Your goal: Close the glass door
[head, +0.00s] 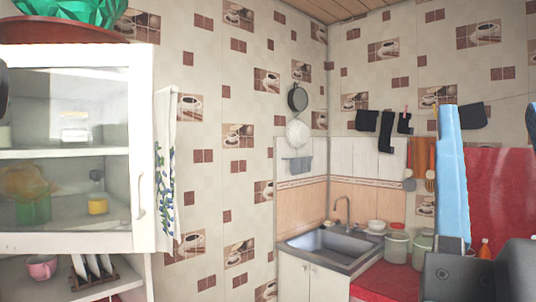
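The glass door (143,150) has a white frame and fronts the upper part of a white cabinet at the left of the head view. Its slim white handle (140,197) is upright on the right-hand frame. Shelves show through the pane, with a yellow bottle (98,194) and a green pot (32,208) behind it. The door's left side is cut off by the picture edge. I cannot tell from this view whether the door stands ajar. I see no gripper fingers in this view, and nothing touches the handle.
A patterned towel (166,170) hangs just right of the door. An open shelf below holds a pink cup (41,267) and a plate rack (93,275). A sink (335,245) stands in the far corner. A dark grey block (480,275) fills the lower right.

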